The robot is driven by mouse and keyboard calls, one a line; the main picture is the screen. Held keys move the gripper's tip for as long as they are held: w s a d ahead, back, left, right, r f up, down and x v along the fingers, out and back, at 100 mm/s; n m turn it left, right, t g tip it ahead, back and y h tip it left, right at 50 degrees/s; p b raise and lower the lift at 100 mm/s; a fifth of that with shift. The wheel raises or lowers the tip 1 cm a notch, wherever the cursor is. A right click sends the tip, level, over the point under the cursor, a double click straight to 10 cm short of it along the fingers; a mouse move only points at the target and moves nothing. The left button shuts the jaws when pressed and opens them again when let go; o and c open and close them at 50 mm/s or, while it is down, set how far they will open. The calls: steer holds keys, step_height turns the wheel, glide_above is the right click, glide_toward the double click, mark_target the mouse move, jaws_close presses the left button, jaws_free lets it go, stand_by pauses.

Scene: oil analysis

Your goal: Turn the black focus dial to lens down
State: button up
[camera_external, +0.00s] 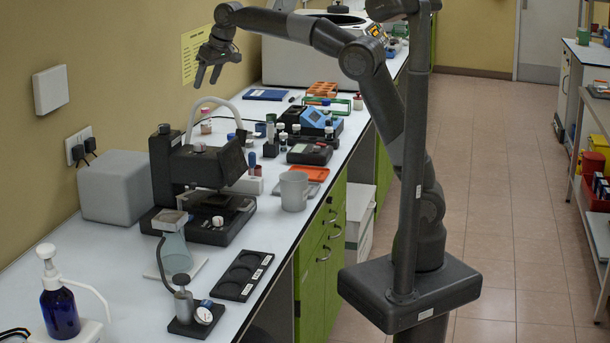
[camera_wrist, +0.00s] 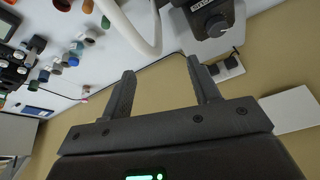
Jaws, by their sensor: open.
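A black round dial (camera_wrist: 216,26) sits on a dark grey housing at the top right of the wrist view, with a partly cut-off label beside it. The black instrument (camera_external: 208,170) stands on the bench in the external view, with a black knob (camera_external: 165,129) on top of its column; I cannot tell for certain that this is the same dial. My gripper (camera_external: 207,79) is open and empty, high above the bench near the wall. Its two fingers (camera_wrist: 161,68) are apart in the wrist view, with the dial beyond the right finger and touching neither.
A white curved hose (camera_wrist: 140,32) arches behind the instrument. A grey box (camera_external: 118,188) stands left of it, near the wall socket (camera_external: 78,148). A grey mug (camera_external: 294,191) stands to its right. Bottles and small racks crowd the bench farther back.

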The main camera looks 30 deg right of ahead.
steer(key=s+d+m, duration=0.1)
steer(key=d+m, duration=0.1)
steer(key=d, duration=1.3)
steer(key=shift+d, duration=0.25)
steer(key=shift+s+a+f, duration=0.1)
steer(key=m+h, duration=0.1)
steer(key=m, duration=3.5)
glide_toward(164, 125)
steer(key=shift+t, duration=0.3)
steer(key=x, duration=0.8)
steer(key=shift+s+a+f, duration=0.1)
steer(key=shift+s+f, duration=0.15)
steer(key=shift+f, duration=0.15)
steer(key=shift+c, duration=0.3)
